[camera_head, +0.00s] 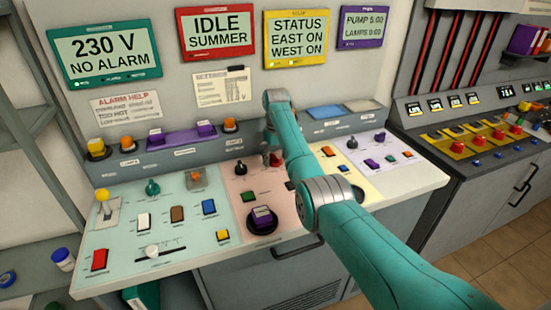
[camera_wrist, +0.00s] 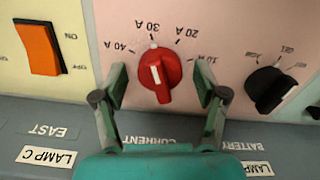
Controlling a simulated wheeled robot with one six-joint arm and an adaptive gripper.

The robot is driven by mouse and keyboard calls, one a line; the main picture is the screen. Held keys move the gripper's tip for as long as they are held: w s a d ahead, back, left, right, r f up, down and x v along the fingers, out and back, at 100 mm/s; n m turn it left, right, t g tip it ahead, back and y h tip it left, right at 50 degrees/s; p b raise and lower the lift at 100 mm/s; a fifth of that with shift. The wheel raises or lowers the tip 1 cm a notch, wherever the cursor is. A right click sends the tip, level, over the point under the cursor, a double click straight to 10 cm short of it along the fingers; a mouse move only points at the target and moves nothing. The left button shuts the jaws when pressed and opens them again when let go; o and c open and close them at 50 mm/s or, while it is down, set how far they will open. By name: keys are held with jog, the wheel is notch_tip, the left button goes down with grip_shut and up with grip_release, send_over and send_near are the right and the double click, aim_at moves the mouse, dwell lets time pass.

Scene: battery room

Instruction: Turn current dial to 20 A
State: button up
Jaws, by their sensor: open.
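The red current dial (camera_wrist: 163,92) is in the middle of the wrist view, on a pink panel section. Its scale reads upside down there, with 40 A, 30 A, 20 A and 10 A running left to right above the dial. The white line on its grip points up, roughly toward 30 A. My gripper (camera_wrist: 161,72) is open, one finger on each side of the dial, with gaps visible between them. In the head view the red dial (camera_head: 276,159) shows beside my arm, which hides much of the area around it.
An orange switch (camera_wrist: 39,48) and a black knob (camera_wrist: 270,88) flank the dial in the wrist view. The sloped console also carries a purple-topped knob (camera_head: 262,216), a black knob (camera_head: 240,168) and a green knob (camera_head: 152,187). Displays stand above; one reads 230 V (camera_head: 105,54).

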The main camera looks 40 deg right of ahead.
jog(key=c, duration=1.1)
jog(key=shift+c, duration=0.2)
jog(key=shift+m, duration=0.3)
jog(key=m, duration=0.4)
jog(key=shift+m, duration=2)
jog(key=o, duration=1.1)
